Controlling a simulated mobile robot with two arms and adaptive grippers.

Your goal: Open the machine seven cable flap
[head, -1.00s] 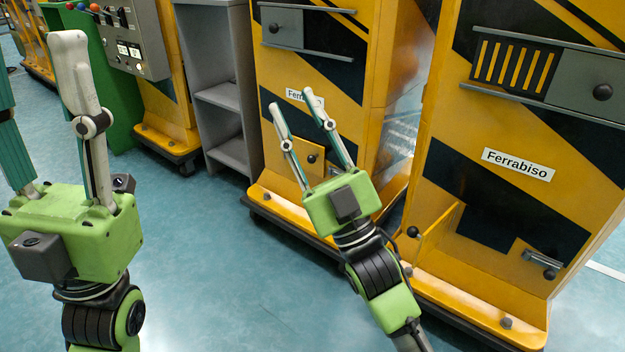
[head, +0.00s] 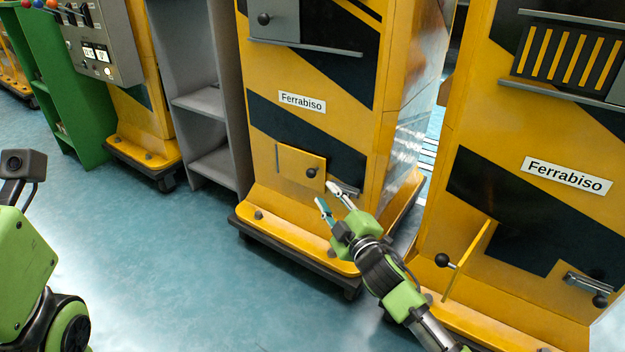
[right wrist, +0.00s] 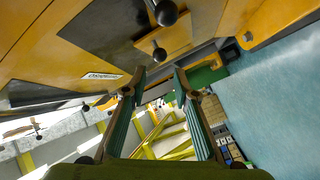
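A small yellow cable flap (head: 290,163) with a black ball knob (head: 312,173) is closed, low on the left yellow-and-black machine (head: 290,60). No machine number is readable. My right gripper (head: 329,196) is just below and right of that flap, pointing up toward the machine. Its fingers are apart with nothing between them, also in the right wrist view (right wrist: 158,82). There, a yellow flap (right wrist: 178,35) and its knob (right wrist: 158,54) lie beyond the fingertips, apart from them. Another black knob (right wrist: 165,12) is above. My left gripper's fingers are outside the head view.
The right machine (head: 440,190) has a similar flap (head: 468,260) swung outward, with its knob (head: 442,260) facing left. Grey shelves (head: 200,100) stand left of the left machine. The blue floor (head: 190,270) in front is clear.

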